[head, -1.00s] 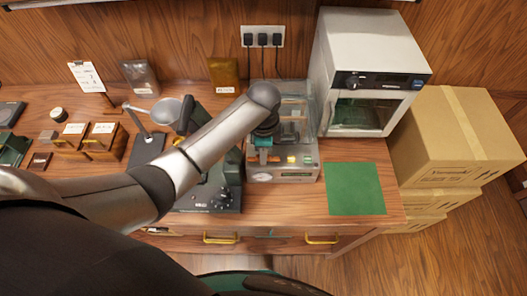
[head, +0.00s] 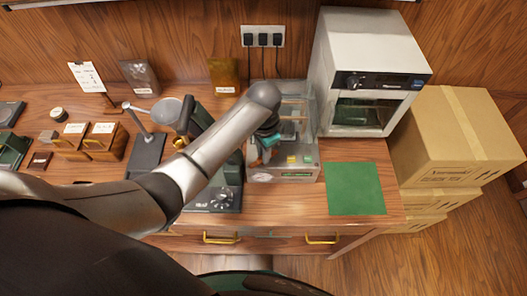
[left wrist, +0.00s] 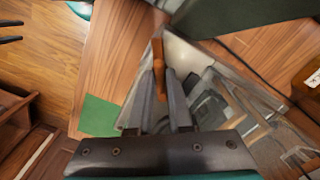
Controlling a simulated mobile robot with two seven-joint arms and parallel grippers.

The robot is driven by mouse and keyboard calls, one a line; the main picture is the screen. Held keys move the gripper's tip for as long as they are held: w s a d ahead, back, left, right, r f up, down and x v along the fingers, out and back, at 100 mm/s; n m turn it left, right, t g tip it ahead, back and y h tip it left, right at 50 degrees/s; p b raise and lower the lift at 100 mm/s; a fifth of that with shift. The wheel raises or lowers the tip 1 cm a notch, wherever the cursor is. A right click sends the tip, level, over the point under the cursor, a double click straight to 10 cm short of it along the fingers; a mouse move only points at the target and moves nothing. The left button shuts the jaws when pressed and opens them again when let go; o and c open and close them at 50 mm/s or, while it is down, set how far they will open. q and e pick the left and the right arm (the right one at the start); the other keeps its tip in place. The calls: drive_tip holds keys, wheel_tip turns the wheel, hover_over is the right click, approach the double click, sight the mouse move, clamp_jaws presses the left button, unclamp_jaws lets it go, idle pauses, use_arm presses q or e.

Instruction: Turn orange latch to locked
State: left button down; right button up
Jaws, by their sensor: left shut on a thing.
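The orange latch (left wrist: 158,52) shows in the left wrist view as a narrow orange bar between my left fingers. My left gripper (left wrist: 166,88) is shut on it. In the head view my left gripper (head: 261,153) is at the front left of a clear-walled machine (head: 300,176) with a grey base and small coloured buttons. My forearm and wrist hide most of the latch there, so I cannot read its exact angle.
A green mat (head: 355,189) lies right of the machine, with a white oven-like cabinet (head: 372,75) behind it. Cardboard boxes (head: 455,140) are stacked at the right. A dark device (head: 222,198) stands close on the left, partly under my arm. Wooden blocks (head: 100,142) are farther left.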

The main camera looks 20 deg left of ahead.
use_arm(q)
drive_tip(key=n, duration=1.1)
drive_tip(key=shift+w+r, duration=0.1)
idle(0.5)
drive_tip(key=c, duration=0.9)
unclamp_jaws()
